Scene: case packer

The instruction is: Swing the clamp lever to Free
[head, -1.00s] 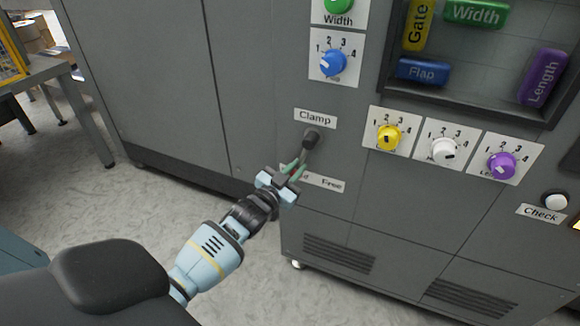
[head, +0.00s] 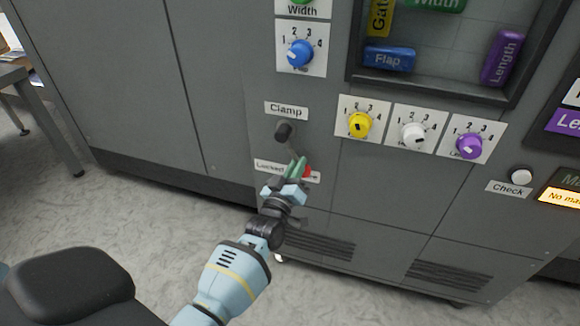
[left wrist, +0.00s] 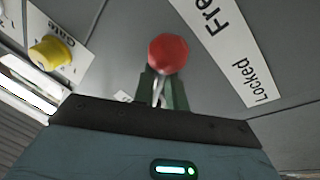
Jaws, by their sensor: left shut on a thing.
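The clamp lever (head: 293,149) hangs from a dark pivot (head: 284,131) below the Clamp label (head: 286,110). It slants down to the right, with its red knob (head: 307,171) over the Free end of the lower label (head: 267,166). "Locked" is readable there; "Free" is mostly covered. My left gripper (head: 298,168) is shut on the lever near the knob. In the left wrist view the red knob (left wrist: 168,54) stands just beyond the fingertips, with the thin shaft (left wrist: 158,92) between them. My right gripper is out of view.
Yellow (head: 359,125), white (head: 413,135) and purple (head: 468,146) dials sit right of the lever, a blue dial (head: 300,54) above. A recessed tray (head: 430,85) holds labelled blocks. A Check button (head: 521,176) is at right.

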